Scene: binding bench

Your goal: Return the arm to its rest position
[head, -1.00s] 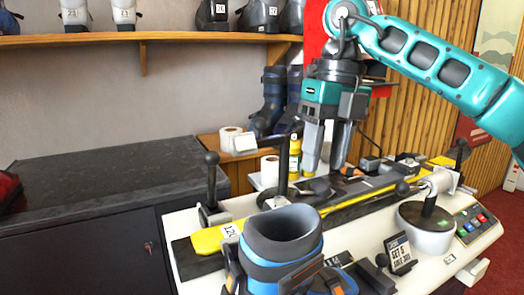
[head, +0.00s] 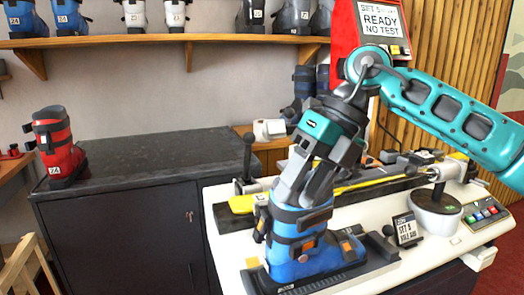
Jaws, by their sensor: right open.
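My right arm reaches in from the right in the head view. My right gripper (head: 302,190) is open and points down and to the left. Its fingers overlap the top of the blue boot (head: 290,262) in the picture. I cannot tell whether they are in front of the boot, above it or touching it. The boot stands upright at the bench's near side, with its cuff opening hidden by the gripper. My left gripper is not in view.
A red display (head: 380,22) stands behind.

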